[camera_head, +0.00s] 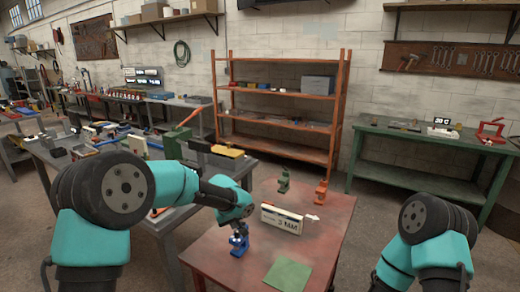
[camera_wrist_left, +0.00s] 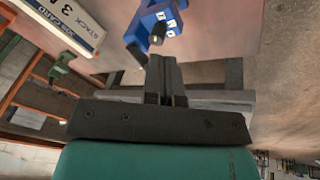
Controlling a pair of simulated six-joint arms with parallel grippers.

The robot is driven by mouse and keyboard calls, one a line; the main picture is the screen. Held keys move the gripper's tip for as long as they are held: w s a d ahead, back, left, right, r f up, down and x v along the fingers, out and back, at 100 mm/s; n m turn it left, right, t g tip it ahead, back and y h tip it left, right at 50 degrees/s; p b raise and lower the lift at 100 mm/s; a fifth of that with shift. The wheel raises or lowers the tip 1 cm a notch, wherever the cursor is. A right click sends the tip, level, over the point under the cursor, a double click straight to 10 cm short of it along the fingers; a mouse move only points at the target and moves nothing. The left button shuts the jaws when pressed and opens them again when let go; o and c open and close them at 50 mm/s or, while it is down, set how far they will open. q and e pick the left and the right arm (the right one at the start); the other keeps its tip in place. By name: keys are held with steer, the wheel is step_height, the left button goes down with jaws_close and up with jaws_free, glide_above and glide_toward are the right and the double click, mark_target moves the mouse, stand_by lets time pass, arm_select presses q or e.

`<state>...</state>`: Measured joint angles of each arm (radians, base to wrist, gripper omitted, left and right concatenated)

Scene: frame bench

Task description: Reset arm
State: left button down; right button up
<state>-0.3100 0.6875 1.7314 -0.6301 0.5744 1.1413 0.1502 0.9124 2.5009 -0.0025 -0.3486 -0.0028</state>
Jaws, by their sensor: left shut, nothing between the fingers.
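My left gripper (camera_head: 236,232) hangs low over the red table, right by a blue bracket-like part (camera_head: 239,247). In the left wrist view the fingers (camera_wrist_left: 160,75) are shut with nothing between them, and their tips are close to the blue part (camera_wrist_left: 158,25). I cannot tell whether they touch it. My right arm shows at the lower right of the head view, but its gripper is out of view.
The red table (camera_head: 215,262) also holds a green part (camera_head: 284,181), an orange part (camera_head: 321,192), a white job card (camera_head: 282,219) and a green mat (camera_head: 288,274). An orange shelf (camera_head: 280,88) and a green bench (camera_head: 420,136) stand behind.

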arm_select(q)
steer(key=shift+m+g+h, duration=0.3)
steer(key=shift+m+h, duration=0.5)
steer(key=s+a+f, duration=0.2)
steer(key=f, duration=0.2)
steer(key=s+a+f, duration=0.2)
steer(key=a+f, duration=0.1)
steer(key=f, duration=0.1)
steer(key=s+a+f, duration=0.2)
steer(key=a+f, duration=0.1)
steer(key=f, duration=0.1)
steer(key=shift+a+f, duration=0.15)
steer(key=shift+a, duration=0.05)
steer(key=s+a+f+h, duration=0.1)
steer(key=s+a+f, duration=0.4)
steer(key=s+f, duration=0.8)
steer(key=s+f+g, duration=0.1)
steer(key=s+f, duration=0.1)
steer(key=s, duration=0.5)
steer(key=s+d+f+m+g, duration=0.1)
steer(key=s+f, duration=0.1)
steer(key=s, duration=0.6)
steer(key=shift+s+d+f, duration=0.15)
steer(key=shift+f, duration=0.25)
